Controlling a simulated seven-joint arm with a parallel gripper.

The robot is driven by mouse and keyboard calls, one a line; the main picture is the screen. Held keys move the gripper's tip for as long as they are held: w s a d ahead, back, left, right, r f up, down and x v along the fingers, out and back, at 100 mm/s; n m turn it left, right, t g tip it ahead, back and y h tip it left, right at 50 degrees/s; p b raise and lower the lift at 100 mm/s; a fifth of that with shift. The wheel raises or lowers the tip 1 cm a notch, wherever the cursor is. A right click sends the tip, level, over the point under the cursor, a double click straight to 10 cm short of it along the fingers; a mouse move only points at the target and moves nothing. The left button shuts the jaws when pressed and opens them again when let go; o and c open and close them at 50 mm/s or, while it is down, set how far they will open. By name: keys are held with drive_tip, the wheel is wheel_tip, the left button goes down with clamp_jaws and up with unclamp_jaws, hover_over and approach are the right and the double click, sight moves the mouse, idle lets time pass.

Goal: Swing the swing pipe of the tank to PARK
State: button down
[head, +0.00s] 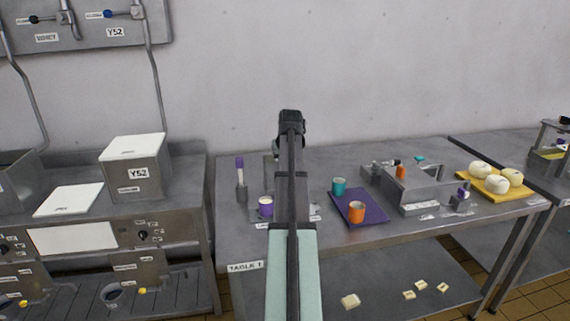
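At the left stands a grey steel tank (134,180) labelled Y52, with a white lid (133,147) on top. A thin grey pipe (155,88) comes down from the wall panel (90,24) behind it. Another pipe (30,100) bends down at the far left beside an open steel tank (14,190), which is cut by the frame edge. I cannot make out a PARK label or tell which pipe is the swing pipe. My arm rises through the middle of the view, well right of the Y52 tank. My gripper's fingers are hidden or too unclear to read.
The panel carries valves with blue and black knobs. A white lid (69,200) lies left of the Y52 tank.

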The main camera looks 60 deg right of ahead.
idle(0.4)
drive_tip(key=c, duration=1.1)
unclamp_jaws()
drive_tip(key=shift+r, duration=0.1)
drive_tip(key=v, duration=1.3)
drive_tip(key=shift+s+a+r, duration=0.1)
drive_tip(key=shift+s+r, duration=0.05)
drive_tip(key=shift+r, duration=0.1)
